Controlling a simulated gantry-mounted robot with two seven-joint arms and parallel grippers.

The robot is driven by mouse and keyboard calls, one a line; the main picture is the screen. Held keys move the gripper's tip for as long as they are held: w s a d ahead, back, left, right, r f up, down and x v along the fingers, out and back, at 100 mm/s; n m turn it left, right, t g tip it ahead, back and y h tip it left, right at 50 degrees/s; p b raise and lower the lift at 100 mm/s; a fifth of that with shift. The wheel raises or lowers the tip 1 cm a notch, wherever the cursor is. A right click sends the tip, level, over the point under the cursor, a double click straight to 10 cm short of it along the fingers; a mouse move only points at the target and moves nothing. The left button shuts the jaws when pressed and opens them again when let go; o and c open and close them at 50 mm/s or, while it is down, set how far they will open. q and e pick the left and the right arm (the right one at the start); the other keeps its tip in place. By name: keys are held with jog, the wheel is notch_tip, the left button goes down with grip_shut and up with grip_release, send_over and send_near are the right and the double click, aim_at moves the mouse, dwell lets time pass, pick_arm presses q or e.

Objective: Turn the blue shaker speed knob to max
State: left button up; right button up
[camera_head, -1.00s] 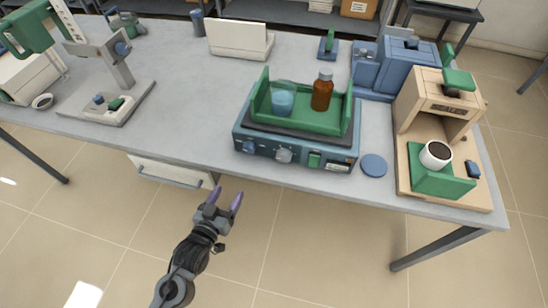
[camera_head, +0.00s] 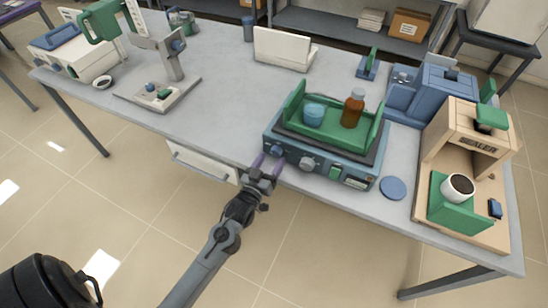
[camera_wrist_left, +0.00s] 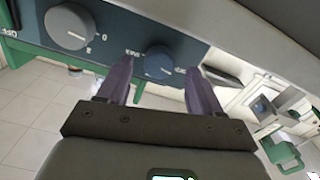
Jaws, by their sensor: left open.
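The shaker (camera_head: 348,174) is a blue box carrying a green tray (camera_head: 331,139) with a blue beaker (camera_head: 314,115) and a brown bottle (camera_head: 352,108). Its front panel has a blue knob (camera_head: 277,151) at the left and a grey knob (camera_head: 307,163) beside it. My left gripper (camera_head: 268,163) is open at the panel's left end. In the wrist view the blue knob appears between its purple fingers (camera_wrist_left: 158,75). I cannot tell whether they touch it.
A green rocker button (camera_head: 335,172) sits further right on the panel. A drawer (camera_head: 203,163) hangs below the front edge.

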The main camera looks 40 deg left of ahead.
aim_at(276, 152)
pick_arm(q)
jog(key=shift+w+a, duration=0.2)
jog(key=shift+w, duration=0.45)
jog(key=shift+w+a, duration=0.1)
jog(key=shift+w, duration=0.6)
